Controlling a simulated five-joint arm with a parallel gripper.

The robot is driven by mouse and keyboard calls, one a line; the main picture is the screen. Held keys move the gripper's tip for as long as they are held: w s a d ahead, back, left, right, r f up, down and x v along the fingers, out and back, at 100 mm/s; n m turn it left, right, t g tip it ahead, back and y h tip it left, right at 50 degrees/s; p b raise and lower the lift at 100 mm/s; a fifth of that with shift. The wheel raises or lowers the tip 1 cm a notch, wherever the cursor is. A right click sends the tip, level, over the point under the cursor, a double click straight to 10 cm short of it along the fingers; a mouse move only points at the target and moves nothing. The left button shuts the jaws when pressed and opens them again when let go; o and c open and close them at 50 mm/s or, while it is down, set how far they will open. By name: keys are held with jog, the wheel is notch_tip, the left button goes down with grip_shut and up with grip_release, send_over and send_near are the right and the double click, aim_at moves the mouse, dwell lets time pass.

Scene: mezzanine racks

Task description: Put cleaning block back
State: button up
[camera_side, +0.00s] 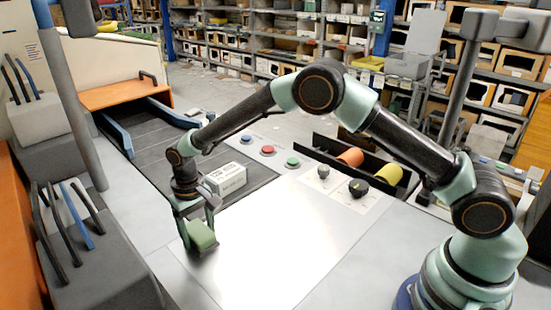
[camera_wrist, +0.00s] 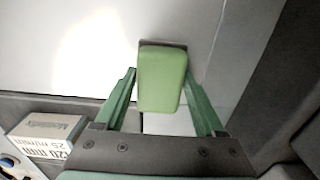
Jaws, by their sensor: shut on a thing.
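The cleaning block is a light green block with a dark underside (camera_side: 202,236). My gripper (camera_side: 199,226) is shut on it, with one finger on each side, low over the left part of the pale metal worktop (camera_side: 275,240). I cannot tell if the block touches the worktop. In the wrist view the block (camera_wrist: 162,80) sits between the green fingers of my gripper (camera_wrist: 163,95), its dark part showing at the far end.
A white printed box (camera_side: 226,178) lies behind my gripper near the dark belt (camera_side: 165,140). Coloured buttons (camera_side: 267,150), dials (camera_side: 358,187) and a dark trough with orange and yellow rollers (camera_side: 387,177) lie to the right. Holders with upright tools (camera_side: 95,255) stand at left. The middle worktop is clear.

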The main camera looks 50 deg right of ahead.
jog(key=shift+f, duration=0.35)
jog(key=shift+f, duration=0.15)
jog(key=o, duration=1.4)
